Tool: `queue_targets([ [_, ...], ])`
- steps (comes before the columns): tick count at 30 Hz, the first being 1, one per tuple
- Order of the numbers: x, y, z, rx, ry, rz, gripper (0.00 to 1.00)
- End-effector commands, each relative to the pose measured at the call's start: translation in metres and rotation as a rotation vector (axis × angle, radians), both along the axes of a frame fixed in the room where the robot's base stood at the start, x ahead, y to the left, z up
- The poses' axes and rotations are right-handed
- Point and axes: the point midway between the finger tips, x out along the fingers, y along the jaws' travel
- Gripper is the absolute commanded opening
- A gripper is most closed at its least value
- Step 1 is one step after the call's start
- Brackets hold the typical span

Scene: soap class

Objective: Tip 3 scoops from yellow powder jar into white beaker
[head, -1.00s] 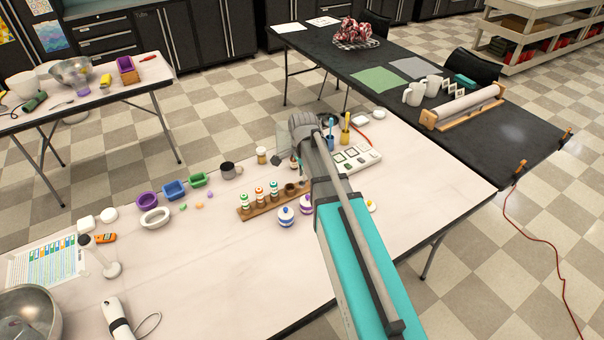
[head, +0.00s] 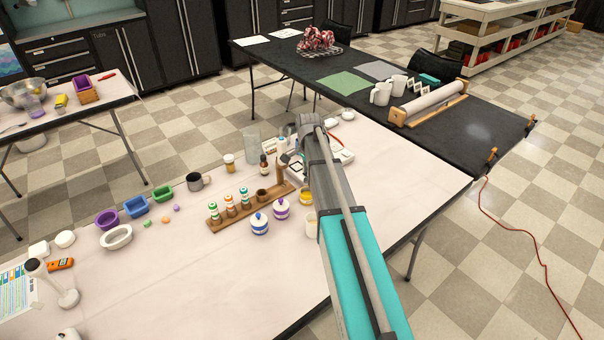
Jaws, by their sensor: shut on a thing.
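A small jar with yellow powder (head: 306,196) stands on the pale table in the head view, just left of my arm. A whitish cup, which may be the white beaker (head: 311,222), is in front of it and partly covered by my arm. My gripper (head: 286,155) is mostly hidden behind my wrist, above the table's back part. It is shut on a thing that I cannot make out. A brown upright piece (head: 281,174) shows just below it, at the right end of the wooden rack; I cannot tell whether they touch.
The wooden rack (head: 218,222) holds several small colour-banded containers. Blue-striped (head: 260,225) and purple-striped (head: 281,210) lidded jars stand before it. An amber bottle (head: 264,163), a clear glass vessel (head: 252,146) and a white device (head: 343,156) are behind. The table's front middle is clear.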

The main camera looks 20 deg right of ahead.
Motion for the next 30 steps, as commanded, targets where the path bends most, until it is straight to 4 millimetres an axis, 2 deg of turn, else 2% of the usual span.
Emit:
queue_targets([
  [14, 0.0, 0.0, -0.003, 0.0, 0.0, 0.0, 0.0],
  [30, 0.0, 0.0, -0.038, 0.0, 0.0, 0.0, 0.0],
])
